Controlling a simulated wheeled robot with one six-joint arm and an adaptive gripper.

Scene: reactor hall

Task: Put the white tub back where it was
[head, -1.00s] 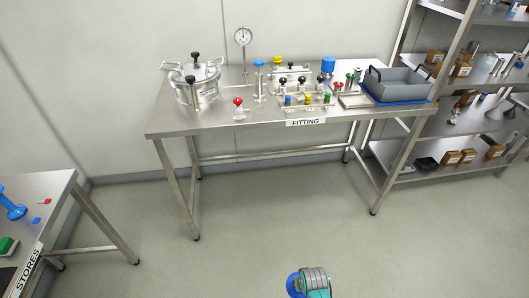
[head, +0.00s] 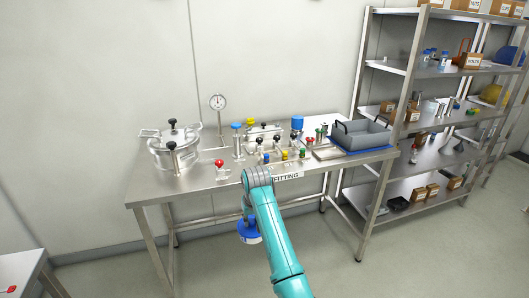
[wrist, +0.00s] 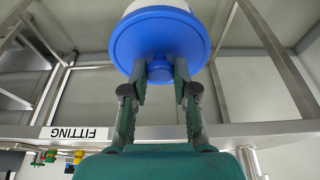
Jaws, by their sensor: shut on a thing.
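The white tub with a blue lid (wrist: 158,38) hangs from my gripper (wrist: 160,78), whose two fingers are shut on the knob of the lid. In the wrist view the lid fills the top middle and a little of the white body shows beyond it. In the head view the tub (head: 248,234) is in the air in front of the FITTING table, below the level of its top. My gripper (head: 246,212) is partly hidden there by my arm.
The FITTING table (head: 205,188) holds a steel pot (head: 172,148), a red-knobbed fitting (head: 221,170), several coloured fittings and a grey crate (head: 361,137). Its front left top is bare. Shelves (head: 412,70) stand to the right. Another table corner (head: 22,268) shows at lower left.

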